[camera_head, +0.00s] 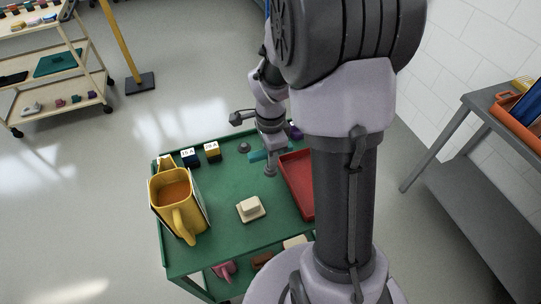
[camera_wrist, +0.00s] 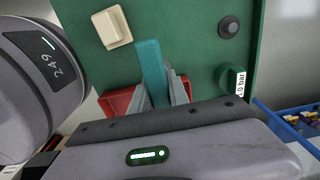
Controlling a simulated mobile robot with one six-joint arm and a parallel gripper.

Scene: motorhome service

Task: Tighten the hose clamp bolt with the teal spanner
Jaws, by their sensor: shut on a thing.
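A teal spanner (camera_wrist: 151,62) is gripped in my gripper (camera_wrist: 163,92); in the wrist view its shaft sticks out away from the grey fingers. In the head view a short teal piece of it (camera_head: 257,155) shows beside my gripper (camera_head: 272,157), over the green cart top (camera_head: 218,236). A dark round knob-like part (camera_wrist: 230,27) sits on the green surface to the right of the spanner, apart from it; it also shows in the head view (camera_head: 244,147). I cannot tell whether it belongs to the hose clamp. No hose or clamp bolt is clearly recognisable.
A yellow jug (camera_head: 186,222), a cream block (camera_head: 250,208), two labelled blocks (camera_head: 190,158) and a red tray (camera_head: 296,185) stand on the cart. A green cylinder marked in bar (camera_wrist: 228,79) is to the right in the wrist view. A grey bench (camera_head: 468,165) stands right.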

